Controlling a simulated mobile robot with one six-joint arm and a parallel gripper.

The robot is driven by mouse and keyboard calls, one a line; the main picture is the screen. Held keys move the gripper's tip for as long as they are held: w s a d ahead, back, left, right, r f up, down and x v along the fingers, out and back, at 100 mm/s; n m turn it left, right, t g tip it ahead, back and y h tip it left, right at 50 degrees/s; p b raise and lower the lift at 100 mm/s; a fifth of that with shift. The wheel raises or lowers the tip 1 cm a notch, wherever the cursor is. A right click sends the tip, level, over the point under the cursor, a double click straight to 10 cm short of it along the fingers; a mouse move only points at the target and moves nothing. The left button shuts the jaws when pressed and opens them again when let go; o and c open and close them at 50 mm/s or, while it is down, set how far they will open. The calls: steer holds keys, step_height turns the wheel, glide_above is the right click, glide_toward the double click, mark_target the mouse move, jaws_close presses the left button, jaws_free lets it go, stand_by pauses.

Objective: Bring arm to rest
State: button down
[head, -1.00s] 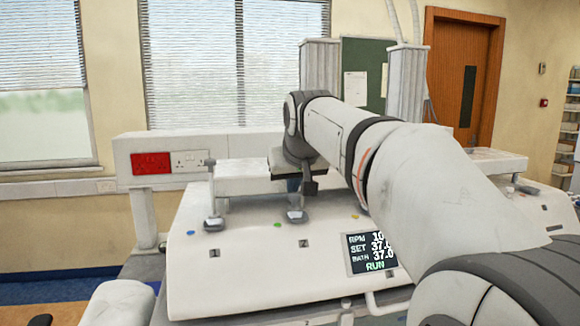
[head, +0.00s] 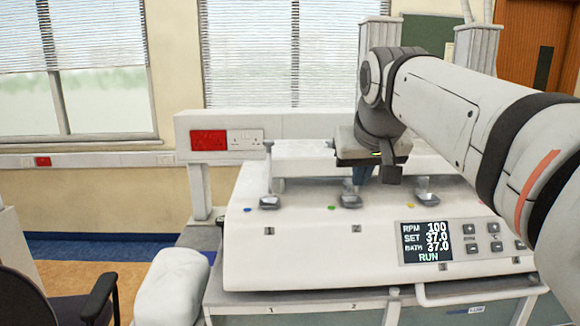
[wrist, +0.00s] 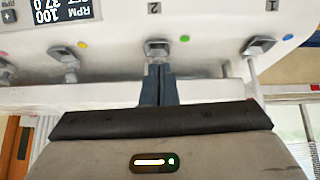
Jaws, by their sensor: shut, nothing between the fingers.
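My gripper (head: 360,180) hangs under my wrist over the white lab machine (head: 300,250), just behind the metal paddle at position 2 (head: 350,200). In the wrist view its two dark fingers (wrist: 160,72) are shut with nothing between them. Their tips lie against or just in front of the paddle at position 2 (wrist: 158,48) in that view; I cannot tell whether they touch. My arm reaches in from the right of the head view, bent downward at the wrist.
The paddle at position 1 (head: 268,201) and a third paddle (head: 425,195) stand on either side. The display (head: 427,243) reads RPM 100, SET 37.0, BATH 37.0, RUN. An office chair (head: 75,300) is at lower left, with open floor behind it.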

steer(key=s+f+g, duration=0.2)
steer(key=s+f, duration=0.7)
steer(key=f, duration=0.5)
steer(key=s+f+g, duration=0.2)
steer(key=s+f, duration=0.6)
steer(key=f, duration=0.5)
steer(key=shift+s+f, duration=0.35)
